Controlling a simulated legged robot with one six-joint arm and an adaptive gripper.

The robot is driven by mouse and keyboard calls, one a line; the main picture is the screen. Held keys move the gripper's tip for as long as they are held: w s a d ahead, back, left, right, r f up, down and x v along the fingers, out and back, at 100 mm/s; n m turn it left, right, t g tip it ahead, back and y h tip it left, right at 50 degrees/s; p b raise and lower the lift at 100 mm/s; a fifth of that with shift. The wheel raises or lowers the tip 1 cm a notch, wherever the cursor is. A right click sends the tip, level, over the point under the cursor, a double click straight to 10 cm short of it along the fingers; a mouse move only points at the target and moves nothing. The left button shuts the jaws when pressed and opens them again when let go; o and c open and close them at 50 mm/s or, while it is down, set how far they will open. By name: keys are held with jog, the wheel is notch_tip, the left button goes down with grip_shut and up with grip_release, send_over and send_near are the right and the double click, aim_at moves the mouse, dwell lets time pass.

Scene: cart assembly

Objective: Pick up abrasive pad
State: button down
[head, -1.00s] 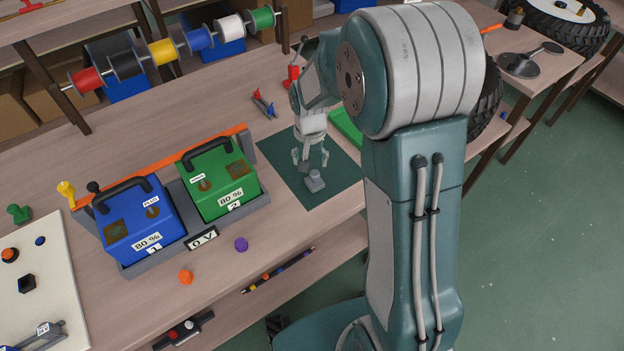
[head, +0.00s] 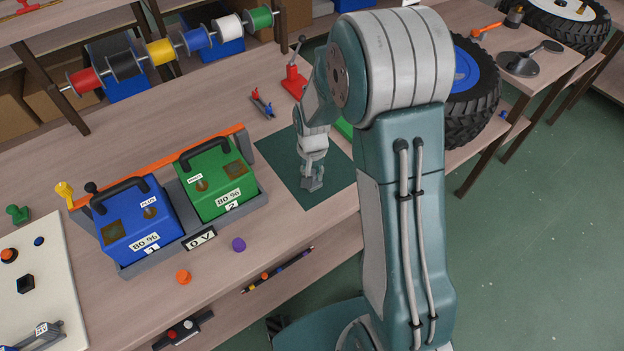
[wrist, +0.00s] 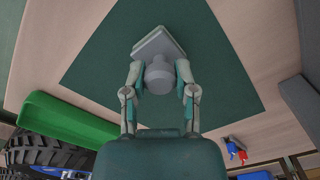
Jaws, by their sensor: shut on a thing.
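The abrasive pad (wrist: 158,50) is a grey, flat square piece with a round grey knob on top. It is over the dark green mat (wrist: 222,82) in the wrist view. My gripper (wrist: 159,76) is shut on the knob, with one finger on each side. In the head view my gripper (head: 312,184) points down over the front part of the mat (head: 281,170), and the pad shows only partly below the fingers. I cannot tell whether the pad touches the mat.
Left of the mat stand a green box (head: 221,185) and a blue box (head: 142,222) with handles. A red tool (head: 293,82) and small pliers (head: 262,104) lie behind the mat. A green tray (wrist: 65,119) and a tyre (wrist: 40,150) are close by.

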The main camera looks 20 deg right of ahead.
notch_tip(320, 180, up, 3)
jog(key=shift+f, duration=0.2)
jog(key=s+a+r, duration=0.3)
jog(key=s+r, duration=0.2)
jog(key=s, duration=0.1)
jog(key=s+a+r, duration=0.3)
jog(key=s+r, duration=0.2)
jog(key=s, duration=0.1)
jog(key=shift+s+a+r, duration=0.15)
jog(key=shift+s+a, duration=0.1)
jog(key=shift+s, duration=0.05)
jog(key=c, duration=1.1)
grip_release()
jog(key=shift+c, duration=0.2)
grip_shut()
jog(key=shift+w, duration=0.1)
